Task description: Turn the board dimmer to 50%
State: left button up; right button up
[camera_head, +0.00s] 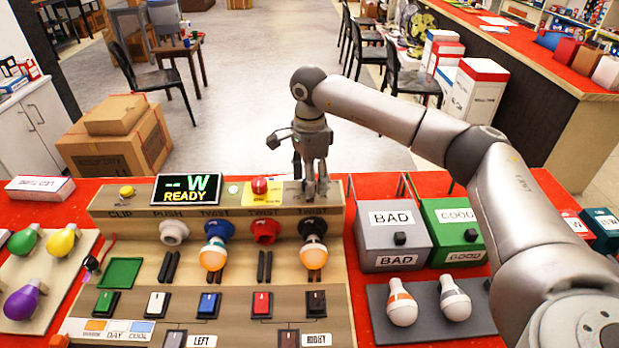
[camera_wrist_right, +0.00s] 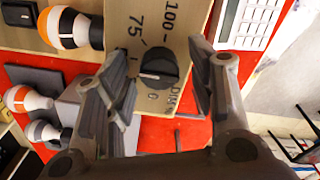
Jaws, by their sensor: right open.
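The dimmer is a round black knob (camera_wrist_right: 163,68) on a tan panel (camera_wrist_right: 168,22) in the right wrist view. Printed marks "100", "75" and part of "DIM" show around it; I cannot surely read its setting. My right gripper (camera_wrist_right: 160,58) is open, with one finger on each side of the knob and a gap to both. In the head view my right gripper (camera_head: 311,190) points down over the back right of the tan board (camera_head: 110,201) and hides most of the dimmer. My left gripper is not in view.
A display (camera_head: 187,190) reads "-- W READY", with a red button (camera_head: 260,186) between it and the gripper. Bulbs hang in the blue (camera_head: 219,229) and black (camera_head: 312,226) sockets in front. Grey "BAD" (camera_head: 391,238) and green "GOOD" (camera_head: 455,232) boxes stand at right.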

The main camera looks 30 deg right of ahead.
notch_tip(320, 180, up, 12)
jog(key=shift+f, duration=0.15)
dwell(0.6)
